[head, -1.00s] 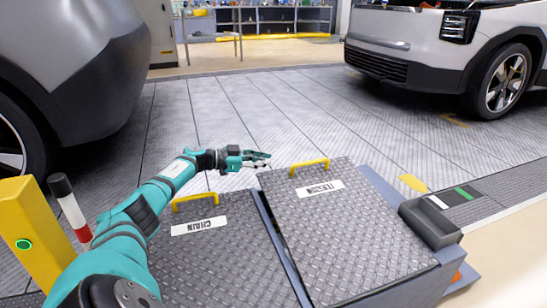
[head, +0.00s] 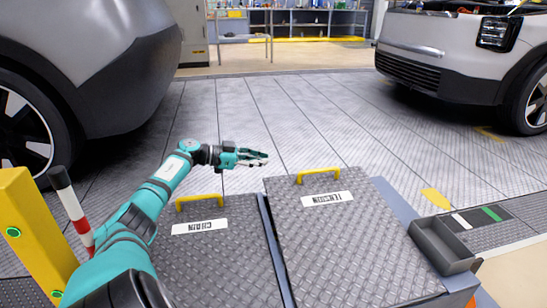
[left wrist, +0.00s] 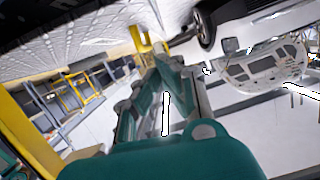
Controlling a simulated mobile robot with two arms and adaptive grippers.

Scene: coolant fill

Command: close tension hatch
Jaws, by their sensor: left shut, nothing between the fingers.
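The tension hatch (head: 345,245) is a grey diamond-plate lid labelled TENSION, with a yellow handle (head: 318,175) at its far edge. It lies about flat over its blue-grey frame; I cannot tell whether it is fully seated. The chain hatch (head: 215,260), with its own yellow handle (head: 199,201), lies to its left. My left gripper (head: 262,159) is shut and empty, pointing right, beyond the hatches and left of the tension handle, apart from it. The left wrist view shows mostly my arm and no hatch I can make out. My right gripper is not in view.
A dark open tray (head: 440,247) sits at the tension hatch's right side. A yellow post (head: 35,235) and a red-and-white pole (head: 72,210) stand at the left. Vehicles stand at the upper left (head: 90,60) and upper right (head: 440,45). The floor beyond the hatches is clear.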

